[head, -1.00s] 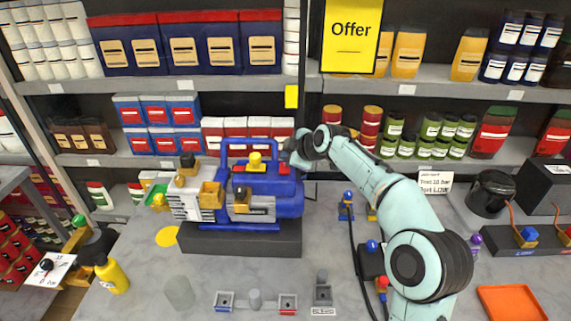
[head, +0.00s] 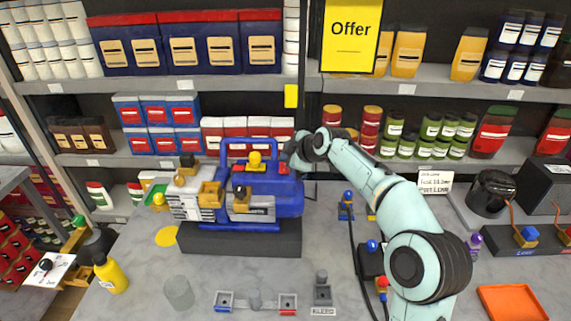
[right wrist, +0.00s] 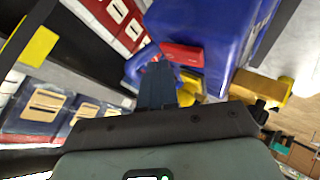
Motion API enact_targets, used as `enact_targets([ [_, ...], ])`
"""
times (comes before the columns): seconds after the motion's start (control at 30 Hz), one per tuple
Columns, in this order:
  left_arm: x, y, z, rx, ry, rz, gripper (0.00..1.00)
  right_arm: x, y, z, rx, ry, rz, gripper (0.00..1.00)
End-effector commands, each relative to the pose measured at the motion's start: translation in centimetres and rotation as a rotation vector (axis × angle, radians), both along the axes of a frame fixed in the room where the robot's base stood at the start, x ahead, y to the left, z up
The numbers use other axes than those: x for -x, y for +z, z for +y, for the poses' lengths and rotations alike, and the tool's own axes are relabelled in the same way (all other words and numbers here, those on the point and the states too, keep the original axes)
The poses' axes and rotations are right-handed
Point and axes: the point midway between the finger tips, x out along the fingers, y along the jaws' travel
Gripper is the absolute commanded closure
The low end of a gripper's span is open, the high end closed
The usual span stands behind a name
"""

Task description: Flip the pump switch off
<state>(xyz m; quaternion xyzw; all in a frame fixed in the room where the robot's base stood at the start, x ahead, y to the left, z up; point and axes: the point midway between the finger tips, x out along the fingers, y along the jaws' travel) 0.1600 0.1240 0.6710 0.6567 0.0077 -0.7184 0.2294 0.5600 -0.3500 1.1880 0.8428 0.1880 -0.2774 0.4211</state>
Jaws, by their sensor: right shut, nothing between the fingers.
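The blue vacuum pump (head: 288,205) stands on a dark block (head: 240,242) on the grey bench, left of centre in the head view. A red switch (head: 284,169) sits on top at its right end. The switch also shows as a red patch (right wrist: 182,55) on the blue body in the right wrist view. My right gripper (head: 288,158) reaches in from the right and hangs just above and beside the switch. Its fingers (right wrist: 158,80) are shut and empty. Whether they touch the switch cannot be told. My left gripper is not in view.
Yellow and brass fittings (head: 210,194) stick out from the pump's front and left. A yellow bottle (head: 112,276) stands at the left. Black cable and small coloured valves (head: 347,206) lie right of the pump, and an orange tray (head: 512,302) at the front right. Stocked shelves are behind.

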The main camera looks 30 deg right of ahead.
Motion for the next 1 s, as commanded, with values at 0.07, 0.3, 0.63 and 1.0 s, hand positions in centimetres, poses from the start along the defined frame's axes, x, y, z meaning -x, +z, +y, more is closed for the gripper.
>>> enact_targets([
  [0.07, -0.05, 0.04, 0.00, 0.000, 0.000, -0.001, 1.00, -0.03, 0.08, 0.00, 0.000, 0.000, -0.001, 1.00],
  [0.3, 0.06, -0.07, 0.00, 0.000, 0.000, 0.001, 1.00, -0.02, -0.12, -0.01, 0.000, 0.000, 0.000, 1.00],
  [0.63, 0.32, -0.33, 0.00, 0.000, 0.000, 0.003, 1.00, -0.06, -0.56, -0.03, 0.000, 0.000, 0.000, 1.00],
  [1.0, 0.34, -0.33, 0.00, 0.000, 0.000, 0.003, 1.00, -0.08, -0.56, -0.03, 0.000, 0.000, 0.000, 1.00],
])
